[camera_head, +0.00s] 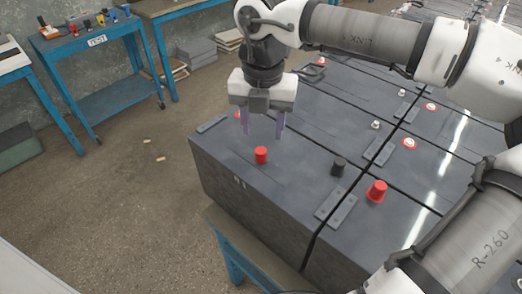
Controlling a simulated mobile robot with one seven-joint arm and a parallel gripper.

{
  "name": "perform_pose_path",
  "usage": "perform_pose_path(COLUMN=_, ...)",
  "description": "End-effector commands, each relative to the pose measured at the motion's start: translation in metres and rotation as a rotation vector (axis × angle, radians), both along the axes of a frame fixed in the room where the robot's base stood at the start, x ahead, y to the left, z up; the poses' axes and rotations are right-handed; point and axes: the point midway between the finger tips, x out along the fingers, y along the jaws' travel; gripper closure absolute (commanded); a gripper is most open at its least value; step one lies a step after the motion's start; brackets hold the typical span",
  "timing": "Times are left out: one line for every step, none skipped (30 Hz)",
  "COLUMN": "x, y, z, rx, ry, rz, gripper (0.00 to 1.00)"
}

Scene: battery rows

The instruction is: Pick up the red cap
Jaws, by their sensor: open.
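A small red cap (261,155) stands upright on top of the nearest dark grey battery (230,175). A larger red cap (377,191) stands on the neighbouring battery to the right. My gripper (263,130) points down with its two pale purple fingers apart and nothing between them. It appears above and slightly behind the small red cap; the exact gap is hard to judge from this one view. Another red piece (239,115) is partly hidden behind the gripper.
A black cap (338,167) stands between the two red caps. More batteries with terminals and red rings (409,143) stretch behind, under my arm. Blue workbenches (90,45) stand at the back left. The floor (110,215) at left is mostly clear.

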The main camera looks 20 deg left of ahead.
Motion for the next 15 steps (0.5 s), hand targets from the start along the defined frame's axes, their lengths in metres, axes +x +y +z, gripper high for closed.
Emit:
perform_pose_path(x=-0.001, y=0.0, z=-0.002, rx=0.0, ry=0.0, rz=0.002, gripper=0.52)
perform_pose_path(x=-0.001, y=0.0, z=-0.004, rx=0.001, ry=0.0, rz=0.002, gripper=0.52)
perform_pose_path(x=-0.001, y=0.001, z=-0.006, rx=0.001, ry=0.001, rz=0.002, gripper=0.52)
perform_pose_path(x=-0.001, y=0.001, z=-0.008, rx=0.001, ry=0.002, rz=0.003, gripper=0.52)
perform_pose_path(x=-0.001, y=0.001, z=-0.011, rx=0.0, ry=0.002, rz=0.003, gripper=0.52)
perform_pose_path(x=-0.002, y=0.002, z=-0.016, rx=0.0, ry=0.004, rz=0.003, gripper=0.52)
perform_pose_path(x=-0.003, y=0.002, z=-0.02, rx=0.001, ry=0.004, rz=0.004, gripper=0.52)
perform_pose_path(x=-0.003, y=0.003, z=-0.025, rx=-0.001, ry=0.004, rz=0.004, gripper=0.52)
perform_pose_path(x=-0.004, y=0.003, z=-0.031, rx=0.001, ry=0.004, rz=0.005, gripper=0.52)
perform_pose_path(x=-0.004, y=0.003, z=-0.036, rx=0.0, ry=0.004, rz=0.004, gripper=0.52)
perform_pose_path(x=-0.003, y=0.003, z=-0.041, rx=0.0, ry=0.003, rz=0.002, gripper=0.52)
perform_pose_path(x=-0.003, y=0.003, z=-0.046, rx=0.001, ry=0.002, rz=0.002, gripper=0.52)
perform_pose_path(x=-0.003, y=0.003, z=-0.049, rx=0.001, ry=0.002, rz=0.002, gripper=0.52)
perform_pose_path(x=-0.003, y=0.003, z=-0.052, rx=0.002, ry=0.002, rz=0.002, gripper=0.52)
perform_pose_path(x=-0.003, y=0.003, z=-0.054, rx=0.002, ry=0.001, rz=0.002, gripper=0.52)
